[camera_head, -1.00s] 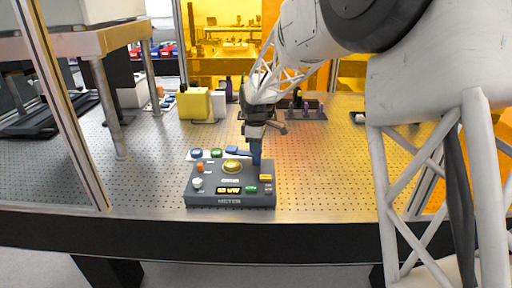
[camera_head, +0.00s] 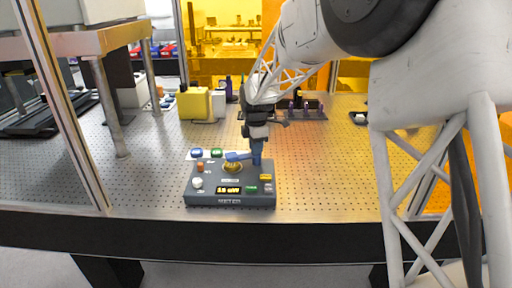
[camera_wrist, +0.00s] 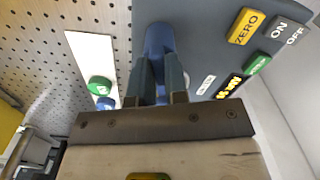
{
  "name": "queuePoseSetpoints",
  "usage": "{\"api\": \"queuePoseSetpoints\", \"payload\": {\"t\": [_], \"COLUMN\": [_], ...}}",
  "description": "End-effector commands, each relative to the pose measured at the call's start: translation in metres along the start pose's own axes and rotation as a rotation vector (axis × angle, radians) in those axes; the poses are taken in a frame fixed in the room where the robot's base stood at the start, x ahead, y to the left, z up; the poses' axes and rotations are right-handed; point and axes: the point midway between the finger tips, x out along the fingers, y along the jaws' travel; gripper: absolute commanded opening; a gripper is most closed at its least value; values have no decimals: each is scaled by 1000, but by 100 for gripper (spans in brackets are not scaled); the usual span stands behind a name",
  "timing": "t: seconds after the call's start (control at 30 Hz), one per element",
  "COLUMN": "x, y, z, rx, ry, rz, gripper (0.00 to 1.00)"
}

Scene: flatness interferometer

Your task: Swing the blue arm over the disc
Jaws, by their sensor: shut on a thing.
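The grey meter box (camera_head: 207,203) sits near the front of the table. Its gold disc (camera_head: 233,168) is on the top face. The blue arm (camera_head: 238,156) reaches left from a blue upright piece (camera_head: 256,157), and its outer end overlaps the disc from above in the head view. My gripper (camera_head: 257,144) points down at the blue piece and is shut on it. In the wrist view the two fingers (camera_wrist: 158,78) close around the blue piece (camera_wrist: 158,38). The disc is hidden there.
The box carries a lit display (camera_head: 228,190), a white knob (camera_head: 197,183), an orange control (camera_head: 200,168) and a yellow ZERO button (camera_head: 265,177). Behind it lie blue (camera_head: 196,153) and green (camera_head: 215,153) round pieces. A yellow block (camera_head: 194,104) stands farther back.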

Motion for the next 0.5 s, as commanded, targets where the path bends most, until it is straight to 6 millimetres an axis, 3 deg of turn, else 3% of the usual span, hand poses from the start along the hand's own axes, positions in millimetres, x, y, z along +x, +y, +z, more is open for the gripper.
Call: {"api": "queuePoseSetpoints", "payload": {"t": [0.2,0.23,0.37,0.4,0.5], "x": [-1,-1,-1,-1,-1], "y": [0,0,0,0,0], "z": [0,0,0,0,0], "rx": [-1,-1,-1,0,0], "ry": [0,0,0,0,0], "rz": [2,2,2,1,1], "gripper": [0,15,35,39,39]}}
